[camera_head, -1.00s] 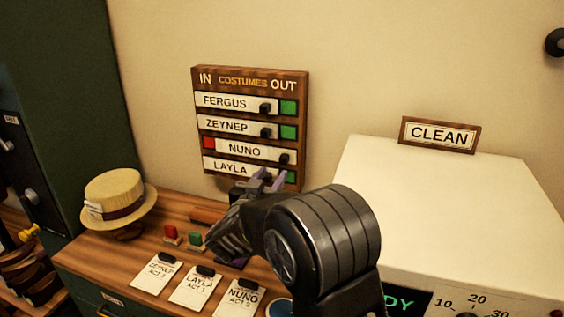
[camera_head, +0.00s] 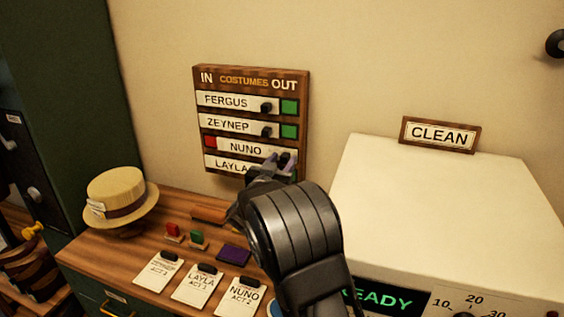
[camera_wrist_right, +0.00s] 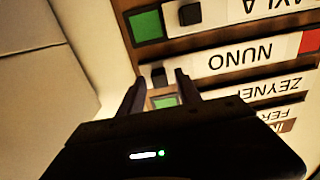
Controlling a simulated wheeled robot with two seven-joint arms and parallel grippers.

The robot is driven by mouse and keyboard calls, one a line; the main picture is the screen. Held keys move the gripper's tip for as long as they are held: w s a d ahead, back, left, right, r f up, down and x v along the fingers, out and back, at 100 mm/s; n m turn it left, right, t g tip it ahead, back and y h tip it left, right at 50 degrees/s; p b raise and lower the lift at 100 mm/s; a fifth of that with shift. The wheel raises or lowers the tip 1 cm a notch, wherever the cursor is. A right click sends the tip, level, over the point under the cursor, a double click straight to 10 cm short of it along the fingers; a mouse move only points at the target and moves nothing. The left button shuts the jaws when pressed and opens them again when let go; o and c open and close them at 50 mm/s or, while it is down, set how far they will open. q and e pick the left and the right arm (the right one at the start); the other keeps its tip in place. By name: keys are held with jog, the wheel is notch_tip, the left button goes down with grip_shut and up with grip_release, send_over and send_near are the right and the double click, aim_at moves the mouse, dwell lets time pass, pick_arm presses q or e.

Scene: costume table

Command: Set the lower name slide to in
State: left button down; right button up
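The wooden costumes board (camera_head: 203,66) hangs on the wall, with IN at left and OUT at right. The NUNO slide (camera_head: 240,147) sits to the right, with a red patch at its left end. The LAYLA slide (camera_head: 222,166) is below it, to the left; its right end is hidden by my arm in the head view. The wrist view shows the board upside down, with LAYLA's green patch (camera_wrist_right: 146,26) uncovered. My right gripper (camera_head: 280,163) is open, its fingers around or just short of NUNO's black knob (camera_wrist_right: 158,75); contact is unclear. My left gripper is not in view.
FERGUS (camera_head: 226,100) and ZEYNEP (camera_head: 228,125) slides sit left, green showing. Below are a straw hat (camera_head: 118,192), several name cards (camera_head: 198,286), red and green pieces and a purple square (camera_head: 234,254). A white machine (camera_head: 440,205) stands at right.

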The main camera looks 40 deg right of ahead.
grip_shut()
dwell(1.2)
